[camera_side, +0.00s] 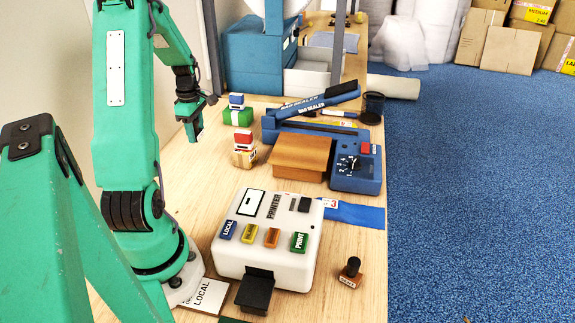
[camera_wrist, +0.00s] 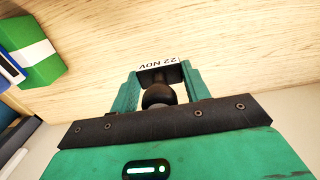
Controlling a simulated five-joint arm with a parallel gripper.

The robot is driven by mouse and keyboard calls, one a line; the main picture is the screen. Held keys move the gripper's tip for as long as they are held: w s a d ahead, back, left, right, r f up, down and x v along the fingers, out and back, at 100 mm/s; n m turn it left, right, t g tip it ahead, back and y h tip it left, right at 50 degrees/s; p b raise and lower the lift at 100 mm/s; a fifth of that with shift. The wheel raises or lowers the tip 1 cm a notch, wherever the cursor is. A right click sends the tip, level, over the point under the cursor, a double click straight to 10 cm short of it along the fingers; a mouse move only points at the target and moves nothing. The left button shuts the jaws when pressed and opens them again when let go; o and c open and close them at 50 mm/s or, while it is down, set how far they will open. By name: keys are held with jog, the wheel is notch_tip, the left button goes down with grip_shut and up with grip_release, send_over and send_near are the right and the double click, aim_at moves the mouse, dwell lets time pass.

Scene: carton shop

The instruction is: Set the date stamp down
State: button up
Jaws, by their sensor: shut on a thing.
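The date stamp (camera_wrist: 157,76) has a dark round knob and a white label reading "22 NOV", which appears upside down in the wrist view. My gripper (camera_wrist: 160,92) has its two green fingers on either side of the stamp and is shut on it. In the side view my gripper (camera_side: 193,128) points down over the wooden bench, near its far left part. The stamp is hardly visible there between the fingers. I cannot tell whether its bottom touches the bench.
A green box with a white band (camera_side: 238,116) stands right of my gripper; it also shows in the wrist view (camera_wrist: 35,58). A small red-topped stack (camera_side: 243,148), blue bag sealer (camera_side: 356,172), white printer (camera_side: 268,232) and another stamp (camera_side: 350,272) stand nearer. Bare wood surrounds my gripper.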

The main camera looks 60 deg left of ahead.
aim_at(200, 152)
jog(key=shift+f, duration=2.55)
jog(key=shift+f, duration=0.1)
jog(key=o, duration=1)
notch_tip(200, 152, up, 12)
jog(key=shift+r, duration=0.15)
